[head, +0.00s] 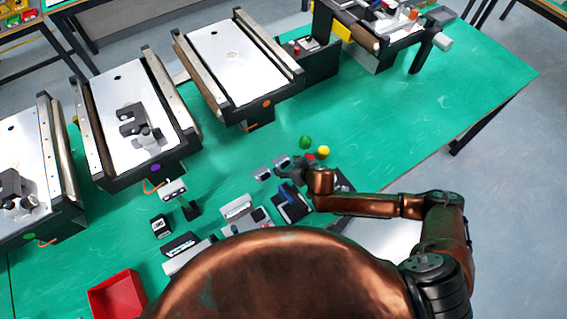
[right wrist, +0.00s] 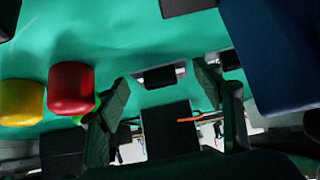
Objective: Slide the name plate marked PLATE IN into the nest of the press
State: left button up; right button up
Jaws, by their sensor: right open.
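My right gripper (head: 284,172) reaches in from the right, low over the green table. In the right wrist view its two fingers (right wrist: 168,104) are spread apart with nothing gripped. A small dark block with a pale face (right wrist: 160,76) shows beyond the gap between them. In the head view two small grey-and-dark pieces (head: 262,173) lie just left of the gripper; no lettering is legible, so I cannot tell which is the name plate. A blue-and-dark device (head: 292,207) stands below the gripper, possibly the press; its nest cannot be made out. My left gripper is out of view.
Red (right wrist: 72,88) and yellow (right wrist: 20,102) rounded pieces sit beside the fingers, with a green ball (head: 305,142) near them. Mini conveyors (head: 232,62) line the back. A red bin (head: 117,296) stands front left. The table's right side is clear.

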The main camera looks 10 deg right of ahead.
jog(key=c, duration=0.9)
